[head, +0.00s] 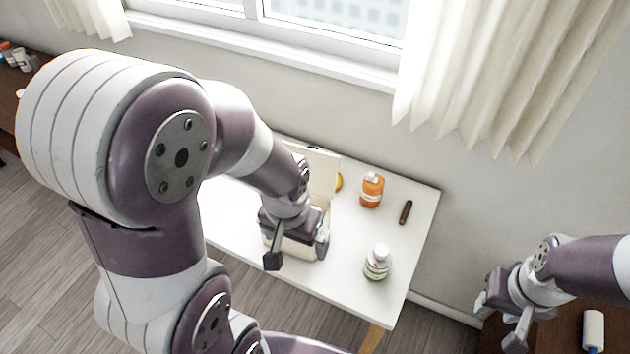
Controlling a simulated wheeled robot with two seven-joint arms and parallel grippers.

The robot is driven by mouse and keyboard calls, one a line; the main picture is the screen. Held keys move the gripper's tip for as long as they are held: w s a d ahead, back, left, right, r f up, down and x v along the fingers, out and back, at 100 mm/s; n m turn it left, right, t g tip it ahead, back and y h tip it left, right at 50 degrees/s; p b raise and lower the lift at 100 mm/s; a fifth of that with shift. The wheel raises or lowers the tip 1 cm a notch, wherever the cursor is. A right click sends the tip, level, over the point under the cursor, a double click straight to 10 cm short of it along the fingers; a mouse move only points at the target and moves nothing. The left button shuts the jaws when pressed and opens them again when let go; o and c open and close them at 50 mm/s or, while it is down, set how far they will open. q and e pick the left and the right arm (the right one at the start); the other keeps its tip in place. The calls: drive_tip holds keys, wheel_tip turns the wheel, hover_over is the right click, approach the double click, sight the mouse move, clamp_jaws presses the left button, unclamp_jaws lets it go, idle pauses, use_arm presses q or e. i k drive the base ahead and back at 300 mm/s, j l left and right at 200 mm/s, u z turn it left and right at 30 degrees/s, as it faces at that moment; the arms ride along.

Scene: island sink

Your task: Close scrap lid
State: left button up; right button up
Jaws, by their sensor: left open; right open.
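A cream box (298,246) stands on the white table (350,290), mostly hidden behind my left gripper. Its lid (323,168) stands up, open, at the back of the box. My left gripper (297,252) is open and is over the front part of the box, one finger on each side in the picture. I cannot tell whether it touches the box. My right gripper (499,325) is open and empty at the lower right, apart from the box, over a brown surface.
An orange bottle (371,190), a dark brown stick-like item (405,212) and a white bottle with a green label (377,262) stand or lie right of the box. A yellow item (339,182) is partly hidden by the lid. A white cylinder (593,330) is at the lower right.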

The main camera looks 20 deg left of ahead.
sight(324, 167)
drive_tip(key=j+u, duration=0.2)
drive_tip(key=u, duration=0.65)
